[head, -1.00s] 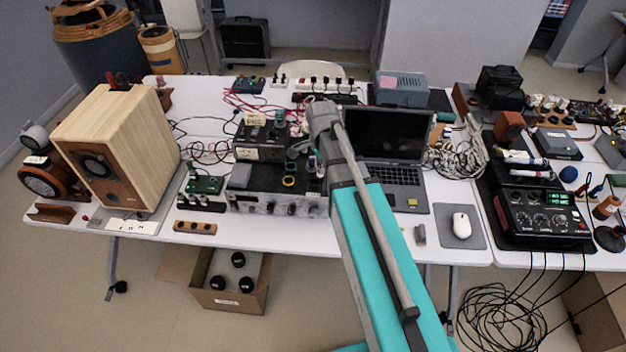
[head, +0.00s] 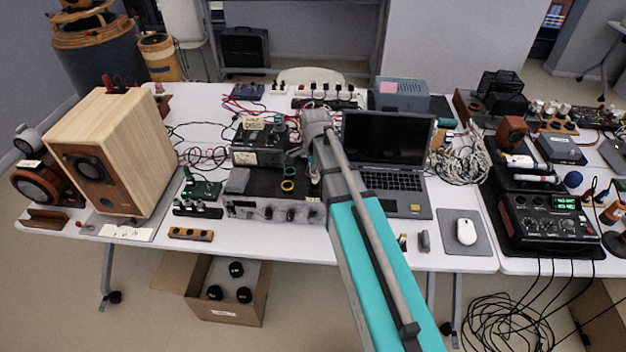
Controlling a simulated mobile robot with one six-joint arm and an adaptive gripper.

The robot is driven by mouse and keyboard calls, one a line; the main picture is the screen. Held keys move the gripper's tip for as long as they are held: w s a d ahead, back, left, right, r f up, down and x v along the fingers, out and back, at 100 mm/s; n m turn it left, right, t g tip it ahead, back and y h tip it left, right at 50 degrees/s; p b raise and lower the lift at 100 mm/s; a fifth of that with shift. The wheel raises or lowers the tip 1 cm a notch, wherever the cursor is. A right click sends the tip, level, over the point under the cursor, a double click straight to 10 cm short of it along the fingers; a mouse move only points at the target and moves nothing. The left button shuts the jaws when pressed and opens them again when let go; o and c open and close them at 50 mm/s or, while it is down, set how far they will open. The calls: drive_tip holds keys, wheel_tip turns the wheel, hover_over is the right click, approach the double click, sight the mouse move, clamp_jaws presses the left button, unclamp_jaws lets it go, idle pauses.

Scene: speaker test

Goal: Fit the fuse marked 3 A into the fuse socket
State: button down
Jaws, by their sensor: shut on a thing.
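My gripper (head: 300,150) hangs at the end of my arm, over the back of the black-topped amplifier in the middle of the table. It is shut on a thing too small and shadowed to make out. The fuse marked 3 A cannot be picked out, and no marking is readable at this distance. I cannot tell which fitting is the fuse socket. A green circuit board (head: 202,190) and a dark strip with several round knobs (head: 197,209) lie left of the amplifier. A small wooden block with round fittings (head: 191,234) lies at the front edge.
The amplifier (head: 250,209) carries rings and a grey block. A wooden speaker (head: 128,140) stands left, a laptop (head: 388,150) right of my arm. A mouse (head: 466,231) and a black power supply (head: 545,225) are farther right. The front strip of the table (head: 270,246) is mostly clear.

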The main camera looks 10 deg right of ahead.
sight(314, 180)
drive_tip(key=shift+w+a+f+b, duration=0.1)
drive_tip(key=shift+w+f+b, duration=0.3)
drive_tip(key=shift+f+b, duration=0.3)
drive_tip(key=shift+s+f+b, duration=0.1)
drive_tip(key=shift+f+b, duration=1)
drive_tip(key=shift+f, duration=0.15)
drive_tip(key=shift+f+b, duration=0.35)
drive_tip(key=shift+f, duration=0.05)
drive_tip(key=c, duration=0.5)
unclamp_jaws()
drive_tip(key=shift+r, duration=0.1)
drive_tip(key=shift+r, duration=0.1)
wheel_tip(314, 180, up, 12)
drive_tip(key=p, duration=1.2)
drive_tip(key=shift+r+p, duration=0.25)
drive_tip(key=shift+p, duration=0.15)
